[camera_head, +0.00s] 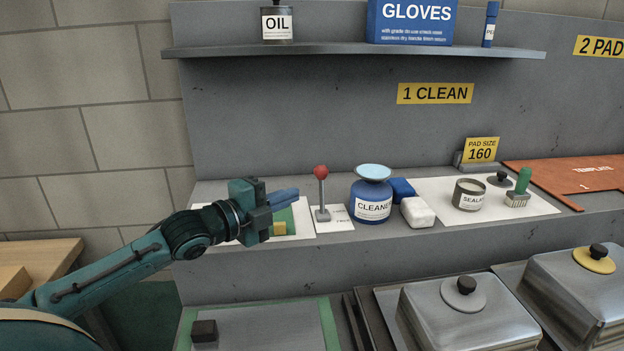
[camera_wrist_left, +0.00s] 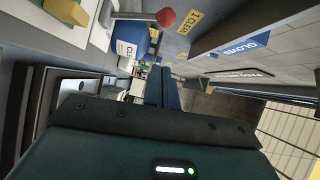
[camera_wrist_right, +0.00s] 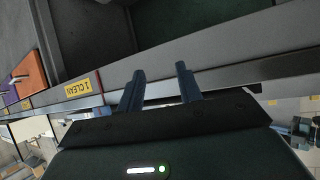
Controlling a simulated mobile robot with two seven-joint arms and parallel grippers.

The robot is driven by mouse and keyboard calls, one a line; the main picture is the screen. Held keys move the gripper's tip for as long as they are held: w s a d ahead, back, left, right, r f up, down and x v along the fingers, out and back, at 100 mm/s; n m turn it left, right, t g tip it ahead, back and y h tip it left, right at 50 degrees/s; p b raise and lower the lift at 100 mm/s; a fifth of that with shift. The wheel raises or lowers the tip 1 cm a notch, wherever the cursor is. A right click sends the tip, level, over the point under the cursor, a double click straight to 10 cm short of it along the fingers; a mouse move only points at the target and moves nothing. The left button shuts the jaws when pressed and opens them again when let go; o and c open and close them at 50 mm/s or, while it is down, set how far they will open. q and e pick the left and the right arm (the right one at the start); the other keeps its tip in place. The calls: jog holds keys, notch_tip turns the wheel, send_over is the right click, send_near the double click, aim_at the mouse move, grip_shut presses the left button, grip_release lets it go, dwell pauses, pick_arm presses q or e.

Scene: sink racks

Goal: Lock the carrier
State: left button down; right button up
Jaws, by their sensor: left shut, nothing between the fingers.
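A lever with a red knob (camera_head: 321,173) stands upright on a small white card at the left of the ledge. The red knob also shows in the left wrist view (camera_wrist_left: 166,18). A green piece with a yellow block (camera_head: 279,228) lies left of it, partly hidden by my left gripper. I cannot tell for sure which thing is the carrier. My left gripper (camera_head: 292,194) is shut and empty, above the green piece and left of the lever, apart from the knob. My right gripper (camera_wrist_right: 160,82) is open and empty, and not in the head view.
Right of the lever stand a blue cleaner jar (camera_head: 371,208), a white block (camera_head: 417,212), a sealant tin (camera_head: 468,195) and a green-handled brush (camera_head: 520,185). Lidded steel basins (camera_head: 470,325) are in front. A shelf (camera_head: 350,50) runs above.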

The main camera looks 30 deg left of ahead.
aim_at(318, 174)
pick_arm(q)
jog(key=w+p, duration=0.1)
jog(key=w, duration=0.8)
jog(key=shift+w+d+f, duration=0.2)
jog(key=shift+w+f, duration=0.1)
jog(key=shift+w, duration=0.05)
pick_arm(e)
jog(key=shift+d, duration=0.15)
pick_arm(q)
jog(key=shift+w+a+r+n+g+p, duration=0.25)
jog(key=shift+w+a+n+g+p, duration=0.05)
jog(key=shift+w+a+n+p, duration=0.1)
jog(key=shift+w+a+f+n, duration=0.2)
jog(key=shift+w+n, duration=0.1)
jog(key=shift+n, duration=0.1)
jog(key=shift+g, duration=0.3)
pick_arm(e)
jog(key=shift+d+r, duration=0.1)
jog(key=shift+r, duration=0.2)
jog(key=shift+s+f, duration=0.1)
pick_arm(q)
jog(key=shift+s, duration=0.1)
pick_arm(e)
jog(key=shift+s, duration=0.1)
